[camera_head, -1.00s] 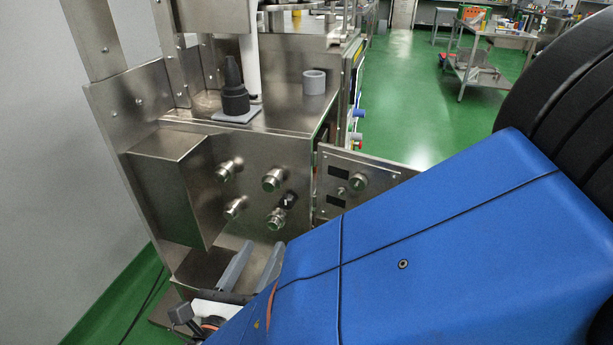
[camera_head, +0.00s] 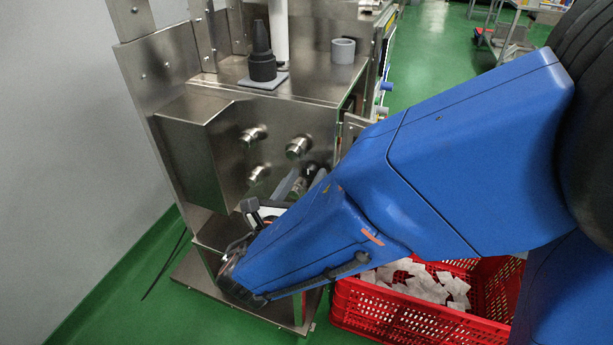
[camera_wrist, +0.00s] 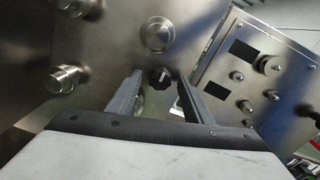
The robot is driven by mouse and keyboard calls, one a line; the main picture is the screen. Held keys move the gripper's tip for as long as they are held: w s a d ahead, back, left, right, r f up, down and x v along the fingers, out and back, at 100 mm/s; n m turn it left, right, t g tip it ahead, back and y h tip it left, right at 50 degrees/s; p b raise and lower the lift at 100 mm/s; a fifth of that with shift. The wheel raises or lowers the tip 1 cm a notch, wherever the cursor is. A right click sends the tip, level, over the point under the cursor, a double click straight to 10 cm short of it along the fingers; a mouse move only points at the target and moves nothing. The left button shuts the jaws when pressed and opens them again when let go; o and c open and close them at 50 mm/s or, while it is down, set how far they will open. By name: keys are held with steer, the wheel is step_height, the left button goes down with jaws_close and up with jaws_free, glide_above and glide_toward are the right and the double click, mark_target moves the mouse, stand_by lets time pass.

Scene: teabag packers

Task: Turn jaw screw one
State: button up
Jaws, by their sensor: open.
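Several round metal screw knobs stick out of the steel front panel; I cannot tell which is jaw screw one. In the head view, an upper left knob (camera_head: 252,134), an upper right knob (camera_head: 297,147) and a lower left knob (camera_head: 257,175) show; the lower right one is mostly behind my fingers. My gripper (camera_head: 305,180) is open, close to the panel's lower right. In the wrist view, a black knob (camera_wrist: 160,76) appears between the fingertips of my gripper (camera_wrist: 159,80), with a round metal knob (camera_wrist: 157,35) just above. Contact cannot be told.
A hinged panel with dark displays (camera_wrist: 257,75) stands to the right. A steel box (camera_head: 190,150) juts out left of the knobs. A black stepped part (camera_head: 262,60) and a grey ring (camera_head: 343,50) stand on top. A red crate (camera_head: 400,318) holds white bags below my arm.

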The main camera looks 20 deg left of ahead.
steer(key=shift+w, duration=0.4)
steer(key=c, duration=1.1)
steer(key=shift+o, duration=0.2)
